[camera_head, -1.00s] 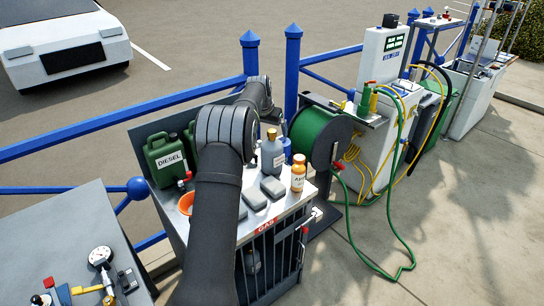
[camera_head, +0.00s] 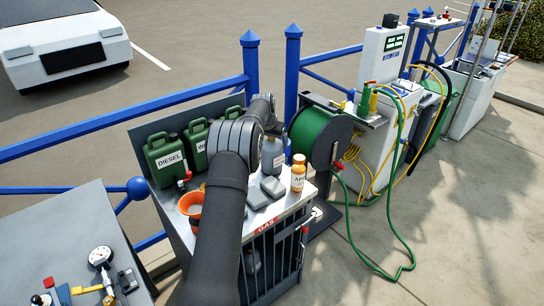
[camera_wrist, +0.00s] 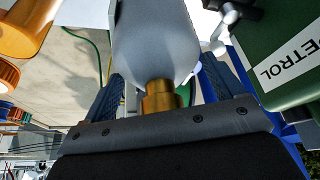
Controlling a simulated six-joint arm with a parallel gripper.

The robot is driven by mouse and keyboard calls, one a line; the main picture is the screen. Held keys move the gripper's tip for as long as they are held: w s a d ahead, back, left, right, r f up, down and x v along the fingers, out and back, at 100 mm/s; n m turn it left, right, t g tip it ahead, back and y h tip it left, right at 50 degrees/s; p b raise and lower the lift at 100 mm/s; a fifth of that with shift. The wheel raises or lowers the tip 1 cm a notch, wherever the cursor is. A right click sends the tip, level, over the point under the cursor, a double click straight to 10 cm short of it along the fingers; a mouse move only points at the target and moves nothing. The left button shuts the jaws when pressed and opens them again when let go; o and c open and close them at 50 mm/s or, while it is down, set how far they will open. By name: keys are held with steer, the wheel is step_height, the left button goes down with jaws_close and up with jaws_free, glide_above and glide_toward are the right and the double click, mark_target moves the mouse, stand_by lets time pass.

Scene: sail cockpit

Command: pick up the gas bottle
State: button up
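The gas bottle (camera_head: 275,162) is a grey cylinder with a label, upright on the cabinet top in the head view. My wrist hides part of its upper end. In the wrist view the grey bottle (camera_wrist: 155,40) fills the upper middle, its brass valve (camera_wrist: 160,97) towards my gripper. My gripper (camera_wrist: 160,95) is open, one dark finger on each side of the valve, with visible gaps between. In the head view the fingers are hidden behind my arm.
Green jerrycans (camera_head: 165,158) stand along the cabinet's back; the petrol can (camera_wrist: 285,60) is close beside the bottle. An orange-capped bottle (camera_head: 298,174), grey blocks (camera_head: 271,188) and an orange funnel (camera_head: 190,203) share the cabinet top. A green hose reel (camera_head: 318,135) stands to the right.

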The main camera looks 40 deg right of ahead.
steer(key=c, duration=1.4)
steer(key=shift+r, duration=0.15)
steer(key=shift+c, duration=1)
